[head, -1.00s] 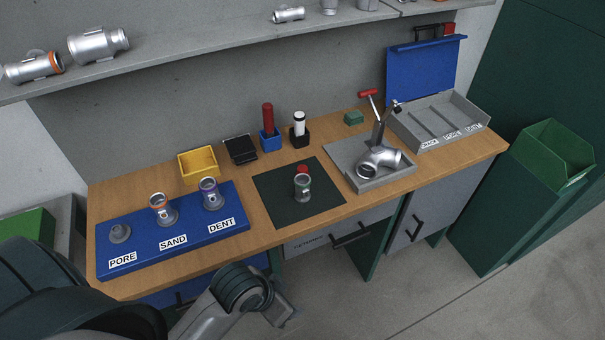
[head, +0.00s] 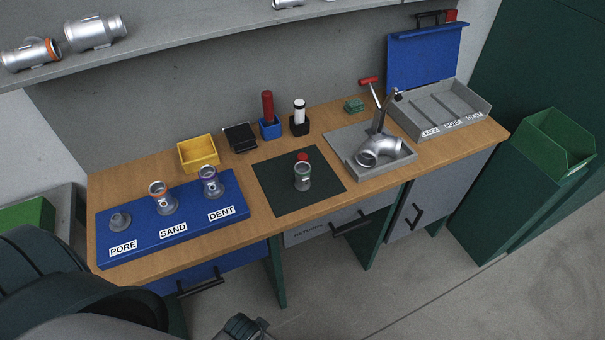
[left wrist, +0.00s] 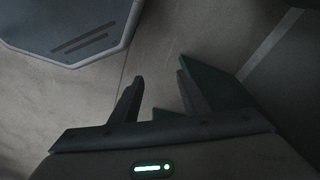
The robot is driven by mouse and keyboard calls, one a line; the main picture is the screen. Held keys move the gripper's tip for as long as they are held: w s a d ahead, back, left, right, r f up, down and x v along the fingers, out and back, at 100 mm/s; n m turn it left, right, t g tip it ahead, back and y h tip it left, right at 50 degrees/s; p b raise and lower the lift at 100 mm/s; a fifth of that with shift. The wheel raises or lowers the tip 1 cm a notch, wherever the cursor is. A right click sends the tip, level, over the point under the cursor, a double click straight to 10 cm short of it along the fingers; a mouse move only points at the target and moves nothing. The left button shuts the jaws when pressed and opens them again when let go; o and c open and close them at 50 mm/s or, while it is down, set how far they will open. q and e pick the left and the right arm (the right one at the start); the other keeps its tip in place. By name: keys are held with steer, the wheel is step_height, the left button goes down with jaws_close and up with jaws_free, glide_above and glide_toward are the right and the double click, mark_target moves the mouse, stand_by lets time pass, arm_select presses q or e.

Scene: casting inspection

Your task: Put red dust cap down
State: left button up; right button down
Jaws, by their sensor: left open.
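My left gripper (left wrist: 160,76) is open and empty in the left wrist view, over bare floor, away from the mat and the cap. My right gripper is not in view.
A blue board (head: 195,235) labelled PORE, SAND, DENT holds two castings. A green bin (head: 552,150) stands at right.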

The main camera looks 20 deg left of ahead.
arm_select(q)
steer(key=s+a+f+g, duration=0.1)
steer(key=s+a+f, duration=0.2)
steer(key=s+f, duration=1.6)
steer(key=shift+a+f, duration=0.15)
steer(key=shift+f, duration=0.7)
steer(key=shift+c, duration=1.4)
steer(key=shift+s, duration=0.15)
